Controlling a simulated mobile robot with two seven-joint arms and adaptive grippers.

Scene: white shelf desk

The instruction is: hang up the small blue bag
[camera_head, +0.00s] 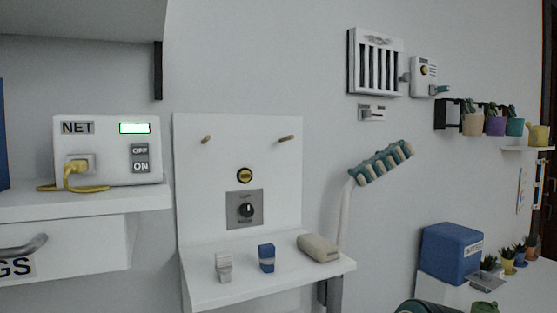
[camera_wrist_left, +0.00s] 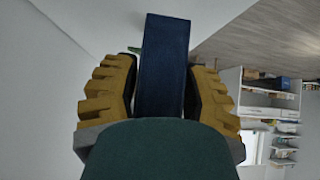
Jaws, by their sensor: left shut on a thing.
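My left gripper (camera_wrist_left: 160,95) shows in the left wrist view. Its yellow ridged fingers are shut on a dark blue flat-sided thing (camera_wrist_left: 165,60), which looks like the small blue bag; only part of it shows. Two short wooden pegs, a left one (camera_head: 206,139) and a right one (camera_head: 286,139), stick out of a white back panel (camera_head: 215,175). Both pegs are bare. Below them, a small blue block-like thing (camera_head: 266,258) stands on the white shelf (camera_head: 225,293).
The shelf also bears a pale grey thing (camera_head: 223,266) and a beige rounded thing (camera_head: 319,247). A NET box (camera_head: 105,150) stands left, a blue box (camera_head: 452,253) right.

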